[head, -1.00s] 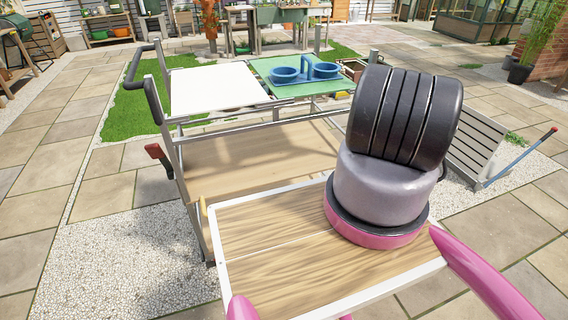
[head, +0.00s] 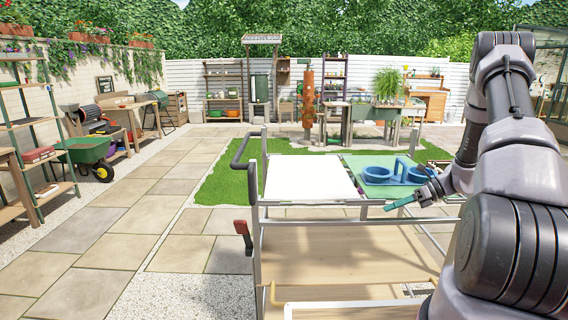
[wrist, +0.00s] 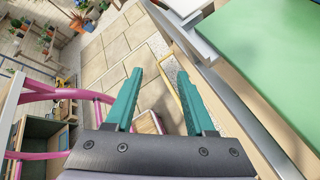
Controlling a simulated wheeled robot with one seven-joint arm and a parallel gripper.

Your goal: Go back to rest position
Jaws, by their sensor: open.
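My gripper (head: 408,201) is at the right in the head view, by the front edge of the cart's top near the green mat. In the wrist view my gripper (wrist: 160,95) shows two teal fingers spread apart with nothing between them. The arm reaches in from the right edge of the head view. The cart (head: 345,265) stands in front of me with a white board (head: 305,177) and a green mat (head: 372,190) on top. Two blue bowls (head: 377,174) in a blue holder sit on the mat.
A green wheelbarrow (head: 85,150) and shelves stand at the left. A potting bench (head: 375,112) and a barbecue-like orange column (head: 308,100) stand at the back. The paving (head: 130,205) left of the cart is clear.

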